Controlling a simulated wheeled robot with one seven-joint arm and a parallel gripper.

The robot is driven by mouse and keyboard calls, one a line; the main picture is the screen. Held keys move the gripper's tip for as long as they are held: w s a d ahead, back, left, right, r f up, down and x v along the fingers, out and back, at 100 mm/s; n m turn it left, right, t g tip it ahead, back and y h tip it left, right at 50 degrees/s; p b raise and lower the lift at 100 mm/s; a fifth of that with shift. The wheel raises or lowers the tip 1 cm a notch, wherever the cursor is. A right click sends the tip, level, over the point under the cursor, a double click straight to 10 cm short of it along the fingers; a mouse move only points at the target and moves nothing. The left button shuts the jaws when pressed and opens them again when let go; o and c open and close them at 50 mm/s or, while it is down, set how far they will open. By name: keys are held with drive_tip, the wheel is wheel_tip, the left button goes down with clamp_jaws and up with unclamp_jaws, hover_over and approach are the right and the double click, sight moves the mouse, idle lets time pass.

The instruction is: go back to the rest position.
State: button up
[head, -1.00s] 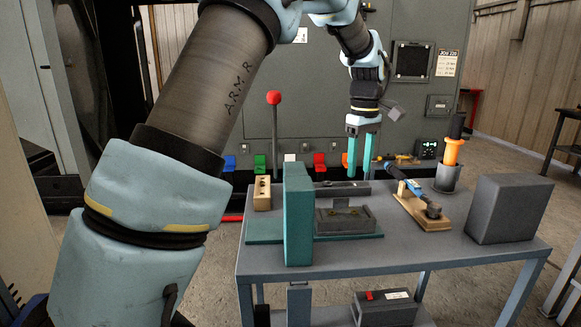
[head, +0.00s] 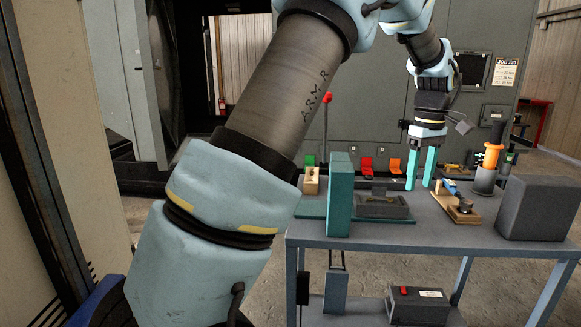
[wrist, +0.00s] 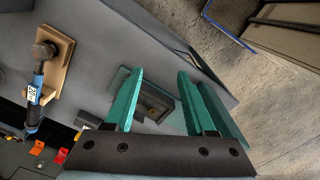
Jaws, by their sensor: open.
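My gripper (head: 419,187) is open and empty, with its two teal fingers pointing down above the grey table (head: 400,238). In the head view its fingers stand between the grey fixture box (head: 383,207) and the wooden board (head: 462,212) with a blue-handled tool. In the wrist view my gripper (wrist: 160,76) has clear space between its fingers, and the fixture shows beyond them. No object is held. My arm crosses the head view from the lower left to the top.
An upright teal block (head: 340,195) and a small wooden block (head: 310,181) stand left of the fixture. A grey cup (head: 484,181) with an orange-handled tool and a dark grey box (head: 538,208) stand at the right. A large grey cabinet (head: 380,95) rises behind the table. Floor shows at left.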

drive_tip(key=a+f+m, duration=0.1)
drive_tip(key=a+f, duration=0.1)
drive_tip(key=a, duration=0.9)
drive_tip(key=a+f+m, duration=0.2)
drive_tip(key=a, duration=0.9)
drive_tip(key=s+a+f+m, duration=0.1)
drive_tip(key=s+a+f, duration=0.1)
drive_tip(key=s+a, duration=0.3)
drive_tip(key=s+a+f+m+t, duration=0.1)
drive_tip(key=s+a+f, duration=0.2)
drive_tip(key=s+a, duration=0.3)
drive_tip(key=a, duration=0.3)
drive_tip(key=shift+a+m+t, duration=0.3)
drive_tip(key=shift+a+m, duration=0.05)
drive_tip(key=shift+m, duration=0.05)
